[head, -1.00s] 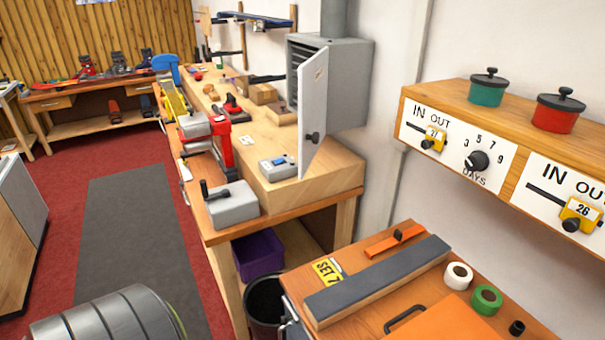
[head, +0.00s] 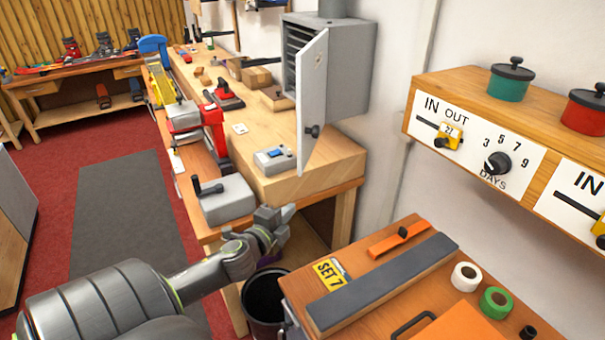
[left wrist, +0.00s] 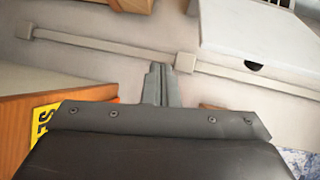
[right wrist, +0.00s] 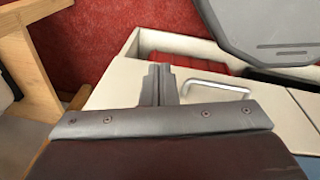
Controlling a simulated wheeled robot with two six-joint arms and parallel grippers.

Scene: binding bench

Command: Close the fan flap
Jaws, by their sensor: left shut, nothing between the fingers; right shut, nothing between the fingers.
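The fan flap (head: 312,95) looks to be the light grey door on a grey box (head: 345,70) on the wall, with slats inside and a duct on top. It stands open, swung out over the bench, with a black knob (head: 313,131) near its lower edge. My left gripper (head: 284,214) is shut and empty, in front of the bench edge, below and apart from the flap. It also shows shut in the left wrist view (left wrist: 159,84). My right gripper (right wrist: 152,84) is shut and empty in the right wrist view; the head view does not show it.
A small grey device (head: 272,160) sits on the wooden bench (head: 320,176) below the flap. A grey crank box (head: 225,200) stands at the bench's near end. A black bin (head: 262,310) is below my left arm. A wall shelf (head: 420,98) is at right.

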